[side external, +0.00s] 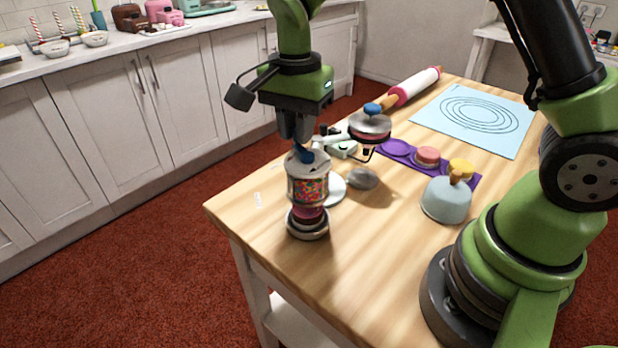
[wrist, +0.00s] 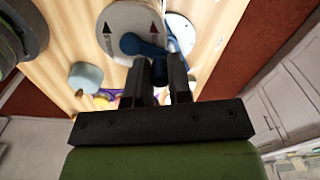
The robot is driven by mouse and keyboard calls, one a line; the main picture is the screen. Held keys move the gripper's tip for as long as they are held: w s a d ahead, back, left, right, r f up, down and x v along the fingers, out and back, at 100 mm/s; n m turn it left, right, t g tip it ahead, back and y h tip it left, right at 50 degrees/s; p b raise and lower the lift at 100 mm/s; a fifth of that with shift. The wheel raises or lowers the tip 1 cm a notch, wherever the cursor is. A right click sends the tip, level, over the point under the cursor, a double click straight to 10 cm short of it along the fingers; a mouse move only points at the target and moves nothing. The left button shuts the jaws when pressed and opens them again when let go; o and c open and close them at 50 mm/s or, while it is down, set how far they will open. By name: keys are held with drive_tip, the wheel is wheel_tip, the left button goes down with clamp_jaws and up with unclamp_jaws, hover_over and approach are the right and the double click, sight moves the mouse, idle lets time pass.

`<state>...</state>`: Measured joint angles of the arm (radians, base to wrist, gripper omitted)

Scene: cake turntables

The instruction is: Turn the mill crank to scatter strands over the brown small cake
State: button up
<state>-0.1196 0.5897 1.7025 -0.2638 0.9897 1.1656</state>
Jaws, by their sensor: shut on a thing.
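The mill (side external: 308,187) is a clear drum of many-coloured strands with a pale grey lid. It is upright near the table's front left corner. A small reddish-brown cake (side external: 307,213) shows just below it, mostly hidden, above a round grey-rimmed turntable (side external: 308,232). My gripper (side external: 303,143) points down over the mill, shut on the blue crank (side external: 304,155) at the lid. In the wrist view, the blue crank (wrist: 140,46) lies across the white lid (wrist: 113,20), which has arrow marks. The fingers (wrist: 164,72) hide part of the crank.
Behind the mill are a white plate (side external: 337,190), a grey lump (side external: 362,178) and a blue-knobbed round device (side external: 370,128). A purple tray (side external: 395,147) holds pink and yellow cakes. A blue-grey dome (side external: 447,200) stands right. The front table area is clear.

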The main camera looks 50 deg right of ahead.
sight(286, 163)
drive_tip(key=shift+w+a, duration=0.1)
drive_tip(key=shift+a, duration=0.55)
drive_tip(key=shift+a, duration=0.55)
drive_tip(key=shift+s+a, duration=0.55)
